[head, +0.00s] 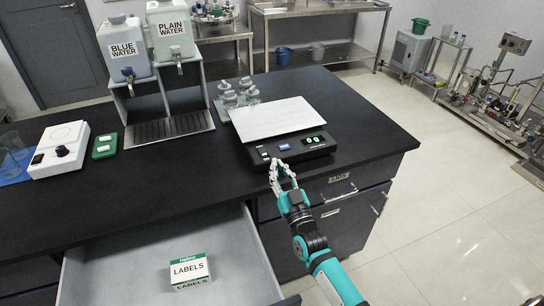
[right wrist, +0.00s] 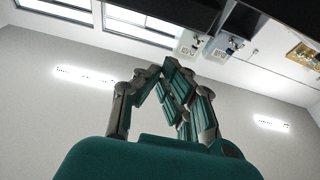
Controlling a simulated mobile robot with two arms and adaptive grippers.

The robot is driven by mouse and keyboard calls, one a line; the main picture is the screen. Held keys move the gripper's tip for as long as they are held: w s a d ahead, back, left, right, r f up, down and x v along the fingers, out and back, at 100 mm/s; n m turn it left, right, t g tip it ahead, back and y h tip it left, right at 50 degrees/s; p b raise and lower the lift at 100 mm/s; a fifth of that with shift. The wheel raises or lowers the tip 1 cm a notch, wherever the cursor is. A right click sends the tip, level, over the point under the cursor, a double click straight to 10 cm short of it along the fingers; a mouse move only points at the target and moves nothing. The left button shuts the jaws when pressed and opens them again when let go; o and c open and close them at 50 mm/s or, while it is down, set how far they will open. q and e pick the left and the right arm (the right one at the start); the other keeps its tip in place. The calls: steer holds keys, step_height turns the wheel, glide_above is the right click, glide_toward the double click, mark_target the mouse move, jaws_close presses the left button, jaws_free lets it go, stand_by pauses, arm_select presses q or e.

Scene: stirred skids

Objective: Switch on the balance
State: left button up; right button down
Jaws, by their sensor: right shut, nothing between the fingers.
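The balance (head: 327,149) stands on the black bench near its right front corner, with a wide pale plate (head: 270,118) on top. Its dark front panel carries a small green-and-white key (head: 265,155) at the left, a blue key (head: 285,147) in the middle and green marks (head: 313,139) at the right. My right gripper (head: 278,164) is shut and empty, its fingertips just in front of the panel's left part; I cannot tell if they touch it. Its closed fingers also show in the right wrist view (right wrist: 168,72), where the balance's keys are not visible. My left gripper is out of view.
An open drawer (head: 120,262) holding a labels box (head: 190,271) lies below left of my right arm. Glass bottles (head: 238,93) stand behind the balance. Two water tanks (head: 124,47) and a white stirrer-like device (head: 60,150) stand farther left.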

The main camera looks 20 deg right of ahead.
steer(key=v, duration=0.2)
steer(key=shift+s+f, duration=0.15)
steer(key=shift+s, duration=0.15)
steer(key=shift+w+f, duration=0.1)
